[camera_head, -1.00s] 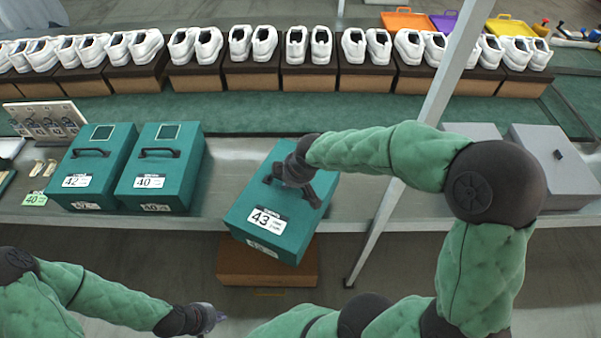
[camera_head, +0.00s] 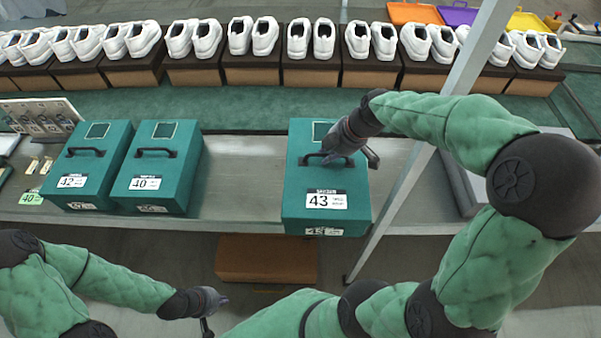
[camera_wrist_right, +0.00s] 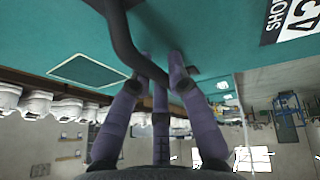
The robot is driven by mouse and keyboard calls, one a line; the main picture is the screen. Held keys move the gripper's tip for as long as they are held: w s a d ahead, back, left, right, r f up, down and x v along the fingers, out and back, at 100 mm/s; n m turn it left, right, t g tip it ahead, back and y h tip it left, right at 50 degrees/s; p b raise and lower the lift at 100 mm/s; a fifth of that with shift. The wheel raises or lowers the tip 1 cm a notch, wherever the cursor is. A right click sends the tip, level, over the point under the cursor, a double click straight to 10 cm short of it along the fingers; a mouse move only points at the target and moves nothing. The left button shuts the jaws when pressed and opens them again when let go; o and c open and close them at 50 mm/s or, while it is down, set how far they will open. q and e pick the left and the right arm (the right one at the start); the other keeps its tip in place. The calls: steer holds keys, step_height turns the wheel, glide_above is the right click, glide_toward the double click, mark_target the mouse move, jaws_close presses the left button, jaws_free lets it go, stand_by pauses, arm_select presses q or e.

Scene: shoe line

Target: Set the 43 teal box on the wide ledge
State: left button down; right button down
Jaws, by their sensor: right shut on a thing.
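The 43 teal box (camera_head: 325,214) is upright at the front of the grey ledge (camera_head: 240,185), with its number label facing me. I cannot tell whether its base touches the ledge. My right gripper (camera_head: 338,152) is at its top and shut on its dark handle. The right wrist view shows the purple fingers (camera_wrist_right: 155,75) around the dark handle (camera_wrist_right: 122,40) over the teal lid (camera_wrist_right: 200,25). My left gripper (camera_head: 208,312) is low in front of the ledge, away from the boxes; its fingers are too small to read.
Teal boxes 42 (camera_head: 92,165) and 40 (camera_head: 160,165) stand left on the ledge, with free room between 40 and 43. A slanted metal post (camera_head: 420,150) is close to the right of box 43. A brown box (camera_head: 265,258) is below. White shoes (camera_head: 310,38) line the back.

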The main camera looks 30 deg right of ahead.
mark_target(311, 141)
steer(key=shift+d+r, duration=0.25)
steer(key=shift+d, duration=0.1)
steer(key=shift+w+f, duration=0.1)
steer(key=shift+w, duration=0.1)
steer(key=w+f, duration=0.1)
steer(key=w, duration=0.1)
steer(key=w+f, duration=0.1)
steer(key=w, duration=0.2)
steer(key=w+f+b, duration=0.1)
steer(key=w, duration=0.2)
steer(key=shift+a+f, duration=0.3)
steer(key=shift+a, duration=0.05)
steer(key=w+f, duration=0.2)
steer(key=w+f+b, duration=0.1)
steer(key=w+f, duration=0.2)
steer(key=shift+a+f, duration=0.1)
steer(key=shift+a, duration=0.1)
steer(key=shift+f, duration=0.2)
steer(key=shift+w+f+b, duration=0.15)
steer(key=shift+f+b, duration=0.25)
steer(key=shift+f, duration=0.45)
steer(key=shift+w+f+b, duration=0.15)
steer(key=shift+f+b, duration=0.2)
steer(key=shift+f, duration=0.6)
steer(key=c, duration=1.4)
jaws_free()
steer(key=shift+s+a+f, duration=0.1)
steer(key=shift+f, duration=0.05)
steer(key=shift+o, duration=1.1)
